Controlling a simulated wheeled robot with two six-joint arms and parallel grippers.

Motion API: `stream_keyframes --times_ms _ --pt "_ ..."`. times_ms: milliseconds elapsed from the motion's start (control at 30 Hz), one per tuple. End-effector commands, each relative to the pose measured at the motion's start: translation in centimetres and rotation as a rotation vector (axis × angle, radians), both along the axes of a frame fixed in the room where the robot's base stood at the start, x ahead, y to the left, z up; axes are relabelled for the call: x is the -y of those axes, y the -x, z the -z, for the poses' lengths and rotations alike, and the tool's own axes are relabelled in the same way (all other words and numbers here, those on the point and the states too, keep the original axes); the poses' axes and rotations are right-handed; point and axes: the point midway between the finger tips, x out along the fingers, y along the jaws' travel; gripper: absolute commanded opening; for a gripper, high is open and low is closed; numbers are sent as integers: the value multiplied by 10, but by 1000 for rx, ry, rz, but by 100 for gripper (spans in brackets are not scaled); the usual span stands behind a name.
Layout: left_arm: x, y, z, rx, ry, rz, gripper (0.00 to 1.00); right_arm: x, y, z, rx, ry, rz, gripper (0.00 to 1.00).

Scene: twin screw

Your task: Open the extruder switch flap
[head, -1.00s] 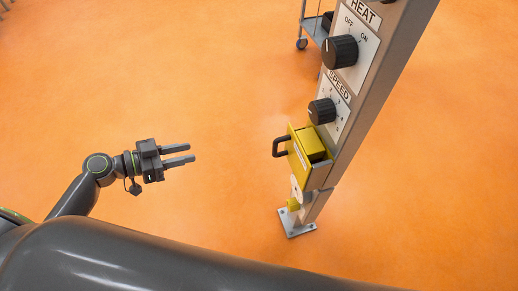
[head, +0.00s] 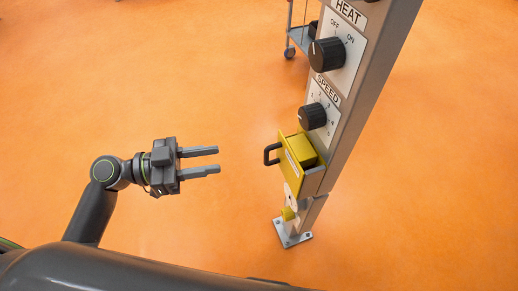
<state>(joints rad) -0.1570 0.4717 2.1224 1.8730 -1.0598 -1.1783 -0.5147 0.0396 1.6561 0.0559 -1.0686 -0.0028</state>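The extruder switch flap (head: 290,161) is a yellow plate with a black handle (head: 271,154) on its left side. It sits on a yellow switch box (head: 302,150) on the grey post, below the SPEED knob. Whether the flap is fully closed I cannot tell. My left gripper (head: 218,160) is left of the handle, its two fingers parallel, apart and pointing right at it. Nothing is between the fingers, and a gap separates them from the handle. My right gripper is not in view.
The grey post (head: 365,105) carries a HEAT knob (head: 326,54) and a SPEED knob (head: 313,117) above the flap. Its base plate (head: 292,234) stands on the orange floor. A grey cart (head: 299,38) is behind. The floor around my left gripper is clear.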

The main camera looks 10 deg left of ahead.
Motion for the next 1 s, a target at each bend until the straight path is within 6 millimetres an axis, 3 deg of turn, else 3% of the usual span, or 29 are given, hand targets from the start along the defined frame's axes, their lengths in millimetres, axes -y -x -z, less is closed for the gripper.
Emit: stream_keyframes --times_ms 700,1000 --pt "84 -29 -1 -2 4 -1 32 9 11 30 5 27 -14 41" --pt "103 -35 0 -2 1 0 32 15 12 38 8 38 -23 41"
